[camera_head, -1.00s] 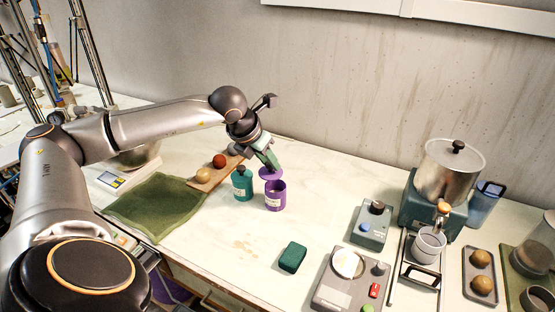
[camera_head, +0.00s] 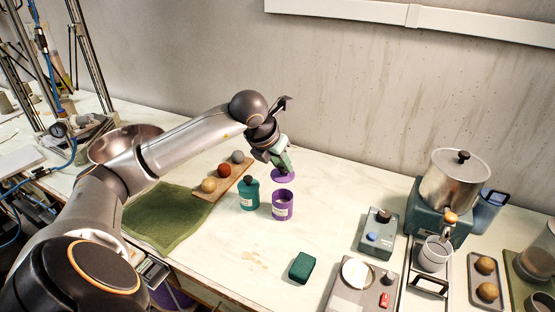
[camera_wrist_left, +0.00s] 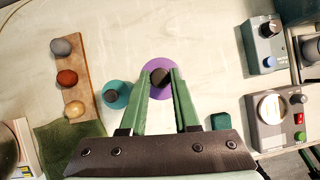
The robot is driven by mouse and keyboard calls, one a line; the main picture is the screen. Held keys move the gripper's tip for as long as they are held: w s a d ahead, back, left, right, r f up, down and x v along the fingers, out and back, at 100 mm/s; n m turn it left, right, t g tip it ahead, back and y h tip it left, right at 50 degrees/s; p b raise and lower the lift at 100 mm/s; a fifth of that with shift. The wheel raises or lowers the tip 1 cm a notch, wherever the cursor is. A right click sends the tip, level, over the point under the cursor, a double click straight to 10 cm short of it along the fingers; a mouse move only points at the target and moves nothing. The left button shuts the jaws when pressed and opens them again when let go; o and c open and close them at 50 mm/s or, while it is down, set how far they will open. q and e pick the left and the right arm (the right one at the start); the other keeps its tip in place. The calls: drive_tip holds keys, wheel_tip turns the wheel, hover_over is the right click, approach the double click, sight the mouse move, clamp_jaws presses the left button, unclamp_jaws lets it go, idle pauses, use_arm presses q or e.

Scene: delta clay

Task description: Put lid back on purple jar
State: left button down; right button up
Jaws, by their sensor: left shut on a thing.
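The purple jar (camera_head: 282,208) stands upright and open on the bench, with a pale label on its front. My left gripper (camera_head: 286,166) is shut on the dark knob of the purple lid (camera_head: 283,177). In the head view the lid shows just above and behind the jar's rim, apart from it. In the left wrist view the lid (camera_wrist_left: 158,62) is a purple disc, its knob (camera_wrist_left: 160,77) between the green fingers of the gripper (camera_wrist_left: 161,80). The purple jar is hidden there. My right gripper is not in view.
A teal jar (camera_head: 249,197) with a dark knob stands close left of the purple jar. A wooden board (camera_head: 213,191) with three balls and a green cloth (camera_head: 165,222) lie further left. A green block (camera_head: 302,267) lies in front. Devices stand right. Bench between is clear.

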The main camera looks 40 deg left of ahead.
sight(278, 179)
use_arm(q)
drive_tip(key=shift+d+f+b, duration=0.1)
drive_tip(key=shift+f+b, duration=1.6)
drive_tip(key=shift+f, duration=0.8)
drive_tip(key=shift+f+b, duration=0.7)
drive_tip(key=shift+f+b, duration=0.15)
drive_tip(key=shift+b, duration=0.7)
idle(0.4)
drive_tip(key=shift+c, duration=0.4)
unclamp_jaws()
drive_tip(key=shift+r+p, duration=2.55)
drive_tip(key=shift+r, duration=0.95)
